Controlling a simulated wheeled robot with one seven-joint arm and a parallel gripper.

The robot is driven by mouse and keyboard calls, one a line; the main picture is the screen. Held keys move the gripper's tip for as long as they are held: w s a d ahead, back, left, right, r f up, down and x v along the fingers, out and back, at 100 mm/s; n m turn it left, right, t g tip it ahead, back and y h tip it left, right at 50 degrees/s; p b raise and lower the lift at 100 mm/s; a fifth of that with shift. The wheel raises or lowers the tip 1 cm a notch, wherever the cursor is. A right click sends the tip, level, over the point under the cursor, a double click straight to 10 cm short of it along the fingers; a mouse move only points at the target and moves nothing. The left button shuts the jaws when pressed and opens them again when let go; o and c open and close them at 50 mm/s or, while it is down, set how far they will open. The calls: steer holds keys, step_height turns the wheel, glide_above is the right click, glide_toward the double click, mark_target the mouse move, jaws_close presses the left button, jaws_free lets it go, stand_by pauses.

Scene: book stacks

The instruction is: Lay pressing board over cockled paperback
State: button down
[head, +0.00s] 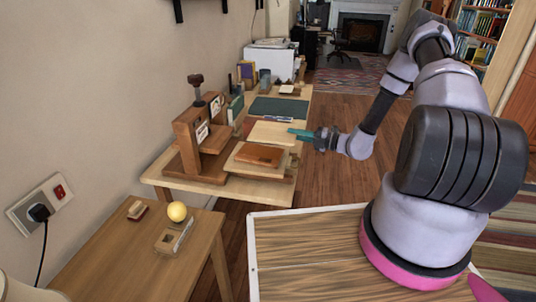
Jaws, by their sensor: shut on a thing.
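A pale, flat pressing board (271,133) lies level behind the brown paperback, in the middle of the head view. My gripper (301,134), with teal fingers, is at the board's right edge and shut on it. I cannot tell whether the board touches the table or hangs just above it. The paperback (258,154) lies flat on a wooden slab (238,165) at the near end of the long table. Its top is uncovered, and the board is beyond it. Any cockling is too small to make out.
A wooden press (188,140) stands left of the paperback, close to it. A dark green mat (278,107) lies farther back on the long table (160,179). Open floor lies right of the long table.

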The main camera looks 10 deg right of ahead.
step_height(320, 180, down, 9)
steer(key=shift+d+f, duration=0.1)
steer(key=shift+f, duration=0.05)
stand_by(0.4)
steer(key=shift+f, duration=0.1)
steer(key=c, duration=0.9)
jaws_free()
steer(key=v, duration=1.2)
